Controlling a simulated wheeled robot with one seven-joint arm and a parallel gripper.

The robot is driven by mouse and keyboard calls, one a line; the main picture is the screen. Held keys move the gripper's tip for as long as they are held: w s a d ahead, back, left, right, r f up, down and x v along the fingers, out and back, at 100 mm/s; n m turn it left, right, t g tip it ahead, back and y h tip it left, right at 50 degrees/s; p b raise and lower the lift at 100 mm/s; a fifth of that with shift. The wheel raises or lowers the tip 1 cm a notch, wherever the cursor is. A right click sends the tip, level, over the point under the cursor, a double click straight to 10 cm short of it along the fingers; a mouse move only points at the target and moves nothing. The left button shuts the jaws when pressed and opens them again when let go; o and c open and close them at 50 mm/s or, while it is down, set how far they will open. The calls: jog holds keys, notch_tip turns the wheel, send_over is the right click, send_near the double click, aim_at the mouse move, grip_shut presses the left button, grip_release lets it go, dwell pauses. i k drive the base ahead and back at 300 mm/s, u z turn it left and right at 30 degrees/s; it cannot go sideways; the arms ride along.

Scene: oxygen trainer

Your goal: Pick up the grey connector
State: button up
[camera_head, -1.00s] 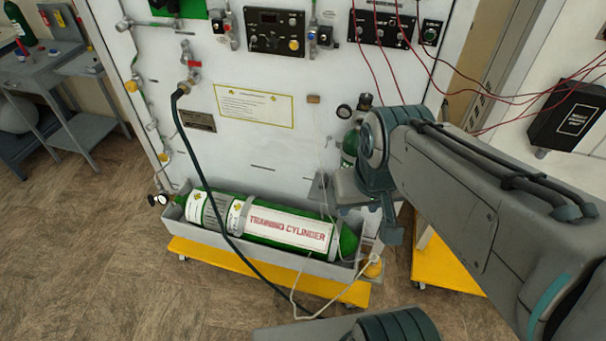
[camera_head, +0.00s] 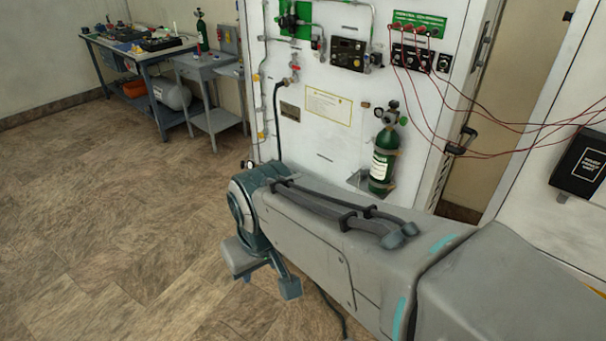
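I cannot make out a grey connector in this view. A dark hose (camera_head: 278,130) hangs from a valve fitting with a red handle (camera_head: 294,69) on the white panel (camera_head: 330,136). The hose passes down behind my arm, and a dark hose-like length shows below the arm near the bottom edge. My arm reaches from the lower right across the middle and hides the foot of the panel.
A green cylinder (camera_head: 382,160) stands upright against the panel. Workbenches (camera_head: 155,62) stand at the back left. The floor (camera_head: 110,220) at left is clear.

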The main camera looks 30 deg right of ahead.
aim_at(362, 174)
jog(key=u, duration=0.2)
jog(key=i, duration=2.15)
jog(key=z, duration=1.55)
jog(key=i, duration=0.85)
jog(key=z, duration=0.95)
